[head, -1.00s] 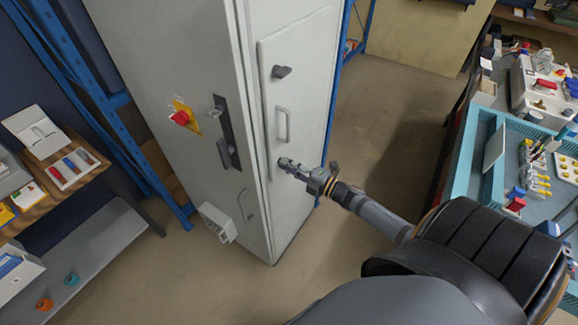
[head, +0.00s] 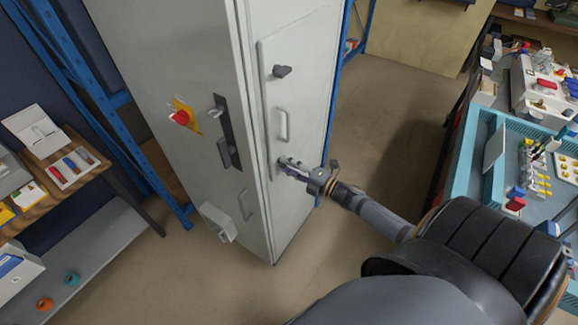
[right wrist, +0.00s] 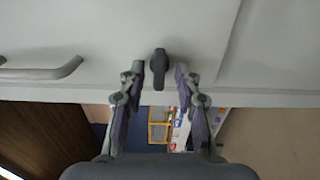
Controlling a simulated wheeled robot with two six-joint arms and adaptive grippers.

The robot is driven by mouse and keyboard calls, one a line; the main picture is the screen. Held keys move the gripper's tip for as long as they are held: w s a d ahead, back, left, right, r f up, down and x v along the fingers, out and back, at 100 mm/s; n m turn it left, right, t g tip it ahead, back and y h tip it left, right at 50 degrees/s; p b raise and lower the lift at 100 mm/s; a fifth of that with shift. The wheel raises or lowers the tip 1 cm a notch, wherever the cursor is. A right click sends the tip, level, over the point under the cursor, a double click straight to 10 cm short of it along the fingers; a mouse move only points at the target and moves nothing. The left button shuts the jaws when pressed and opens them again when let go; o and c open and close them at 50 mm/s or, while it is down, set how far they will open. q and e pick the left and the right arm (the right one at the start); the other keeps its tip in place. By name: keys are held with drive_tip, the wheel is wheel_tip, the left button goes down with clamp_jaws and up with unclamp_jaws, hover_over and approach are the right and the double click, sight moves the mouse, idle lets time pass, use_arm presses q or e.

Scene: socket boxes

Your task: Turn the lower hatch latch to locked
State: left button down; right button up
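The lower hatch latch (right wrist: 158,70) is a small dark knob on the pale cabinet hatch. It shows between the fingertips of my right gripper (right wrist: 160,76) in the right wrist view, with a gap on each side. Its lever points up and down in that picture. In the head view my right gripper (head: 288,166) is at the lower part of the hatch (head: 300,95) and mostly hides this latch. The gripper is open, its purple pads on either side of the knob. The upper latch (head: 282,71) is dark and sits near the hatch top. My left gripper is out of view.
A hatch handle (head: 283,125) lies between the latches and also shows in the right wrist view (right wrist: 42,72). The cabinet's other face has a red knob (head: 181,117) and a dark handle (head: 227,135). A cluttered teal bench (head: 470,165) stands at right. Floor between is clear.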

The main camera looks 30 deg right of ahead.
drive_tip(key=v, duration=1.2)
idle(0.3)
